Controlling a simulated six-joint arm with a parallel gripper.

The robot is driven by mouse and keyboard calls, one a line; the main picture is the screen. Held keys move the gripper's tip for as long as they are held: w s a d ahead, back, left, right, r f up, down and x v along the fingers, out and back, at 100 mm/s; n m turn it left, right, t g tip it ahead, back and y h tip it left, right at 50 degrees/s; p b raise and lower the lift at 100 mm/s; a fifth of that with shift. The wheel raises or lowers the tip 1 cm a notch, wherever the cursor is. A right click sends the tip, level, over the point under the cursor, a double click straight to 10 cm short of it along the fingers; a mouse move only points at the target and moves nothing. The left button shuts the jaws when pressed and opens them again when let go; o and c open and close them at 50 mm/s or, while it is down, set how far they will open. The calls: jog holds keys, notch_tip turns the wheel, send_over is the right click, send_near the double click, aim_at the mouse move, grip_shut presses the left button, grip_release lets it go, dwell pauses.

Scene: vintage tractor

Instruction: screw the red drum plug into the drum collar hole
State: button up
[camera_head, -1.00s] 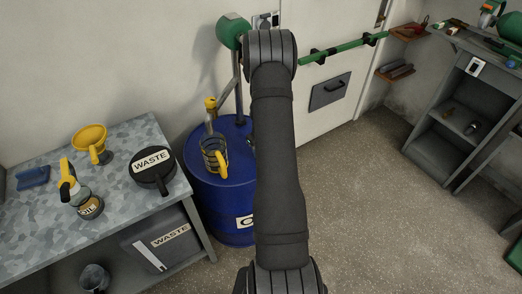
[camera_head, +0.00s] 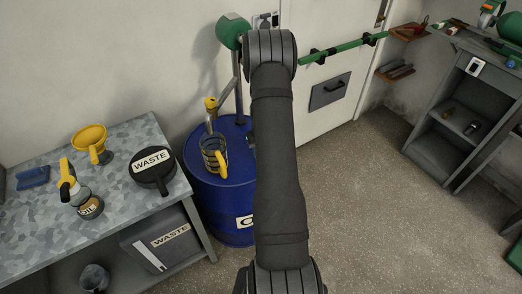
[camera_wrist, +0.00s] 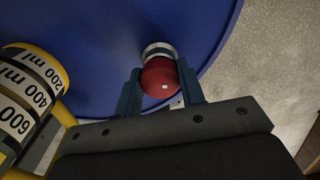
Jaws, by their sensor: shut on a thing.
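The red drum plug (camera_wrist: 160,78) is between the two blue fingers of my gripper (camera_wrist: 161,92) in the wrist view. My gripper is shut on it. A silver drum collar (camera_wrist: 157,48) sits on the blue drum top right beyond the plug, lined up with it. The plug overlaps the collar's near edge in this view, so I cannot tell how deep it sits in the hole. In the head view the blue drum (camera_head: 225,195) stands left of my arm, and my arm hides the plug, the collar and most of my gripper.
A measuring jug (camera_head: 213,155) with a yellow handle stands on the drum; it shows close at the left in the wrist view (camera_wrist: 35,90). A pump with a yellow spout (camera_head: 211,103) rises behind it. A workbench (camera_head: 120,205) with a waste pan (camera_head: 152,170) stands left.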

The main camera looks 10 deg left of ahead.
jog(key=o, duration=0.5)
jog(key=shift+o, duration=0.2)
jog(key=shift+n, duration=0.9)
jog(key=shift+n, duration=0.8)
jog(key=shift+n, duration=0.9)
